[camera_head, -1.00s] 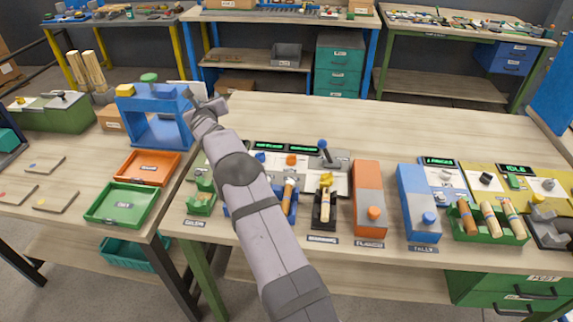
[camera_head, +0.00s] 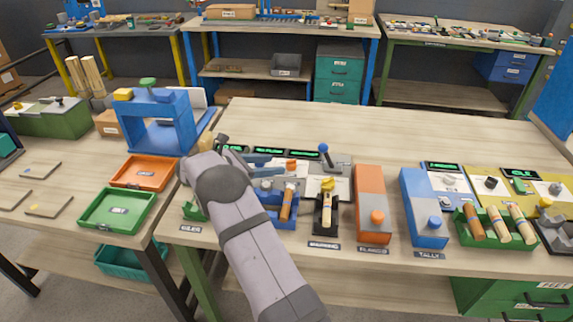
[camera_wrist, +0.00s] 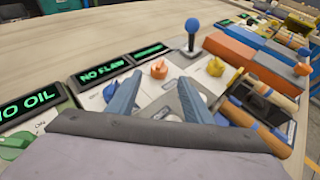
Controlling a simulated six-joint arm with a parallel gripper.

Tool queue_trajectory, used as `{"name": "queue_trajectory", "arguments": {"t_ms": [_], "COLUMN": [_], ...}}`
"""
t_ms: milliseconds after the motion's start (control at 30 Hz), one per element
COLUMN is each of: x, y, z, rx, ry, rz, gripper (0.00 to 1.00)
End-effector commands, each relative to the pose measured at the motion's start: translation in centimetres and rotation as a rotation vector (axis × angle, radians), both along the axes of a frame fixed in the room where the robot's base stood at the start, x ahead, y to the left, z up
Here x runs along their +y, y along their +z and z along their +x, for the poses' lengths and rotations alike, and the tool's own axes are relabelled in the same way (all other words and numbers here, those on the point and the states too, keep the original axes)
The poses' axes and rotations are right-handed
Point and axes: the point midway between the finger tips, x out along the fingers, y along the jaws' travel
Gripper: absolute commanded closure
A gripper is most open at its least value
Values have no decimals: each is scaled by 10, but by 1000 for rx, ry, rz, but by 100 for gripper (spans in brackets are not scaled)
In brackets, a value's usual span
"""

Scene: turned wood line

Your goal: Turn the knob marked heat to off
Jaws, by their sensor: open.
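My gripper (camera_head: 274,164) is open and empty, low over the row of control panels. In the wrist view its two blue-grey fingers (camera_wrist: 161,80) point towards an orange knob (camera_wrist: 158,68), which shows just beyond and between the tips; touching or apart, I cannot tell. The orange knob also shows in the head view (camera_head: 291,163). A blue knob (camera_wrist: 110,92) is left of the left finger. A yellow knob (camera_wrist: 215,67) is right of the right finger. A green knob (camera_wrist: 14,146) is at the far left. The small labels are not readable, so I cannot tell which knob is marked heat.
A blue-ball lever (camera_wrist: 192,25) stands behind the knobs. Dark displays line the back, one reading NO FLAW (camera_wrist: 103,72). Orange (camera_head: 371,195) and blue (camera_head: 420,200) boxes stand to the right, and a green rack (camera_head: 470,235) holds wooden pieces. The table behind is clear.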

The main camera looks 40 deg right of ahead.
Motion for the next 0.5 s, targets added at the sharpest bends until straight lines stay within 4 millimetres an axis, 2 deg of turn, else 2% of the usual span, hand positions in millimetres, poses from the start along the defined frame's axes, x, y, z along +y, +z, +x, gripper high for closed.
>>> {"name": "queue_trajectory", "arguments": {"t_ms": [500], "x": [-54], "y": [-21], "z": [-2], "rx": [1], "ry": [0], "rz": [0], "gripper": [54]}}
